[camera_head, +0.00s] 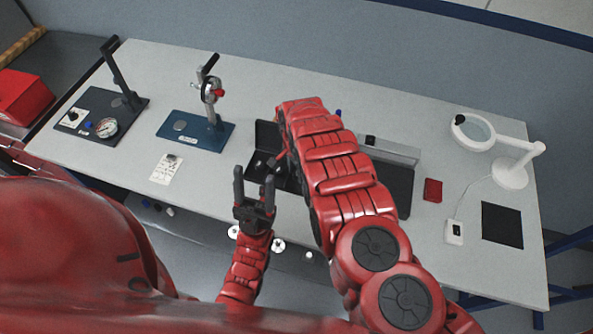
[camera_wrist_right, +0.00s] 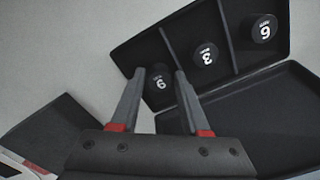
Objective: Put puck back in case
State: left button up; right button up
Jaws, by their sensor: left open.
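The black case lies open on the workbench, its right part (camera_head: 398,188) showing in the head view and the rest mostly behind my right arm. In the right wrist view the case's divided half (camera_wrist_right: 180,36) holds a black puck marked 3 (camera_wrist_right: 205,54) in the middle compartment and another numbered puck (camera_wrist_right: 263,28) in the compartment to its right. A third numbered puck (camera_wrist_right: 160,84) is between the fingertips of my right gripper (camera_wrist_right: 160,74), at the lower-left compartment. Whether the fingers press on it is unclear. My left gripper (camera_head: 254,186) is open and empty, near the bench's front edge.
A blue-based press stand (camera_head: 195,132) and a black gauge stand (camera_head: 102,115) stand left of the case. A white card (camera_head: 166,168) lies in front. To the right are a red box (camera_head: 433,190), a magnifier lamp (camera_head: 510,174) and a black mat (camera_head: 502,225).

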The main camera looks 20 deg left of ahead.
aim_at(296, 173)
dwell(0.3)
jog(key=shift+r, duration=0.1)
notch_tip(296, 173, up, 7)
jog(key=b, duration=0.2)
jog(key=shift+f+b, duration=0.2)
jog(key=shift+b, duration=0.2)
notch_tip(296, 173, up, 6)
jog(key=p, duration=0.3)
jog(key=shift+f, duration=0.2)
jog(key=shift+f, duration=0.1)
